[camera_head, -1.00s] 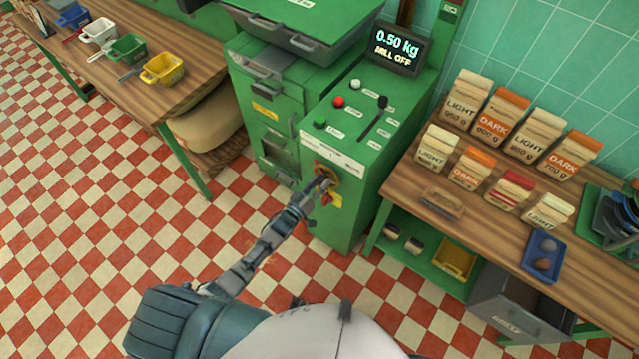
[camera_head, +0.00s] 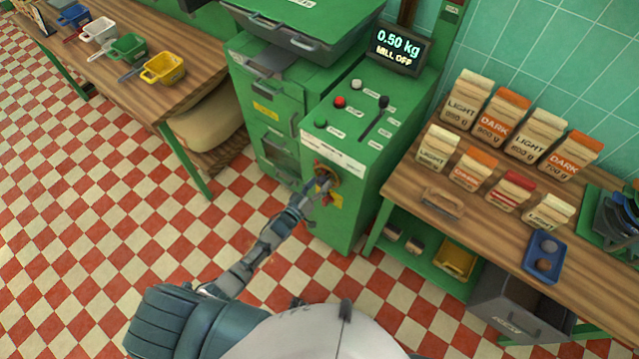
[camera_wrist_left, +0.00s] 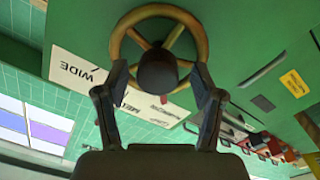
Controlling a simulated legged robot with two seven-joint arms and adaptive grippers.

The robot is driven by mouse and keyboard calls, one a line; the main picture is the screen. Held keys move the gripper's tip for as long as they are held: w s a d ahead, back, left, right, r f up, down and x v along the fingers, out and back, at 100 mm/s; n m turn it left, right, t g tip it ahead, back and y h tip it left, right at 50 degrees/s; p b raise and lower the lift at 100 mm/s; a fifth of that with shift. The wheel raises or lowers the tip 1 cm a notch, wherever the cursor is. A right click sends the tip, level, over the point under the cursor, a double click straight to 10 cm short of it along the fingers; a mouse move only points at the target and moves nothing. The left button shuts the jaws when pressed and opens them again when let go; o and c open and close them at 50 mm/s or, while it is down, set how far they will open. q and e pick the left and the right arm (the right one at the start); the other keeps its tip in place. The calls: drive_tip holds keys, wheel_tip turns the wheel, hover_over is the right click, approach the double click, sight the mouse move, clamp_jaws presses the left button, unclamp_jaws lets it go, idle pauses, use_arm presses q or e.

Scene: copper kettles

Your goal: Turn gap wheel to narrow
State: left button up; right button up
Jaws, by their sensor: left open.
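The gap wheel (camera_wrist_left: 191,28) is a brass-coloured spoked handwheel with a dark hub (camera_wrist_left: 158,70). It sits on the front of the green mill (camera_head: 346,215), where it also shows in the head view (camera_head: 328,172). A white label (camera_wrist_left: 75,70) beside it reads WIDE; the rest of its lettering is hard to read. My left gripper (camera_wrist_left: 160,85) is open, with its two fingertips on either side of the wheel's lower part and the hub between them. I cannot tell whether the fingers touch the rim. In the head view the left gripper (camera_head: 313,190) is at the wheel. My right gripper does not show.
A display (camera_head: 397,49) reads 0.50 kg, MILL OFF. The mill's top panel has buttons and a black lever (camera_head: 378,117). A wooden table (camera_head: 400,198) with several flour bags stands close on the right. Another table (camera_head: 190,90) with scoops stands left. Checkered floor lies open in front.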

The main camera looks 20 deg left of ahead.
use_arm(q)
drive_tip(key=v, duration=1.1)
drive_tip(key=shift+s+a, duration=0.15)
drive_tip(key=shift+s, duration=0.1)
drive_tip(key=shift+f, duration=0.1)
drive_tip(key=s+a+f+g+y, duration=0.25)
drive_tip(key=s+f, duration=0.25)
drive_tip(key=f, duration=0.4)
drive_tip(key=s+a+f+m+g+y, duration=0.1)
drive_tip(key=s+f+g, duration=0.25)
drive_tip(key=f, duration=0.55)
drive_tip(key=s+a+f+g+y, duration=0.1)
drive_tip(key=s+f+g+y, duration=0.1)
drive_tip(key=s+f, duration=0.45)
drive_tip(key=s+f+m+g, duration=0.1)
drive_tip(key=s+f+g, duration=0.1)
drive_tip(key=s+f, duration=0.3)
drive_tip(key=s+f+m+g, duration=0.1)
drive_tip(key=s+f+g, duration=0.2)
drive_tip(key=s, duration=1)
drive_tip(key=s+f+m+g+y, duration=0.1)
drive_tip(key=s+f+g, duration=0.2)
drive_tip(key=s+f, duration=0.4)
drive_tip(key=shift+s+d+m, duration=0.4)
drive_tip(key=shift+s+d, duration=0.05)
drive_tip(key=shift+s, duration=0.65)
